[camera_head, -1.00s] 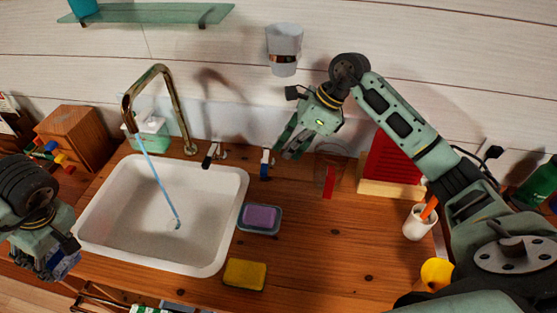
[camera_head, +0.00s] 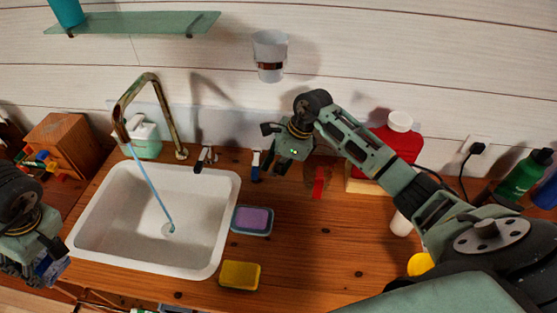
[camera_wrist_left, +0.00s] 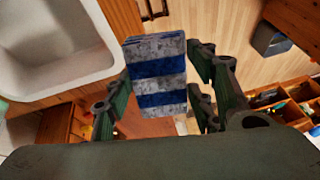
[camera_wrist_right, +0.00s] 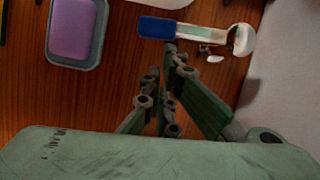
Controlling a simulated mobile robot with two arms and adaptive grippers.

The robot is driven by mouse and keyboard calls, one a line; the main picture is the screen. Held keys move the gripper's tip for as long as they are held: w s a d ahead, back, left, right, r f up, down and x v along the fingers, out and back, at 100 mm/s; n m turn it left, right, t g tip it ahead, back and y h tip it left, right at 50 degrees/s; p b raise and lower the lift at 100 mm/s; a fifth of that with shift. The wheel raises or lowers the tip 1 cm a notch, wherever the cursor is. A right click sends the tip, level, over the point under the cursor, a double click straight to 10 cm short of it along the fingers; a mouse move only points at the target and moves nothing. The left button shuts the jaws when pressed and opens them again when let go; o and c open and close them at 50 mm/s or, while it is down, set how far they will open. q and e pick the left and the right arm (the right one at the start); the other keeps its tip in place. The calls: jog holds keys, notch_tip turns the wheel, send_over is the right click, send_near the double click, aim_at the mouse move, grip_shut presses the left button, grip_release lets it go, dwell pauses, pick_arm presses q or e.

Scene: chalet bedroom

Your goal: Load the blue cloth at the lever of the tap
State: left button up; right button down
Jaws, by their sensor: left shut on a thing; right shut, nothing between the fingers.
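The blue and grey striped cloth (camera_wrist_left: 158,75) hangs between the fingers of my left gripper (camera_wrist_left: 160,80), which is shut on it. In the head view my left gripper (camera_head: 42,262) is left of the sink, with a bit of cloth showing. The gold tap (camera_head: 150,85) runs water into the white sink (camera_head: 225,225). My right gripper (camera_head: 285,160) is shut and empty, right of the blue lever. The right wrist view shows the lever's blue end (camera_wrist_right: 158,28) just beyond the fingertips (camera_wrist_right: 163,62).
A purple sponge in a dish (camera_head: 252,220) and a yellow sponge (camera_head: 239,275) lie right of the sink. A red container (camera_head: 398,146) and a yellow cup (camera_head: 420,264) are at the right.

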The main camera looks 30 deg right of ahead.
dwell(0.3)
pick_arm(q)
jog(key=shift+f+b, duration=0.7)
pick_arm(e)
jog(key=shift+w+a+f, duration=0.1)
jog(key=shift+w+a, duration=0.15)
jog(key=shift+a, duration=0.7)
pick_arm(q)
jog(key=shift+d+r, duration=0.15)
jog(key=shift+d, duration=0.05)
pick_arm(e)
jog(key=shift+s, duration=0.1)
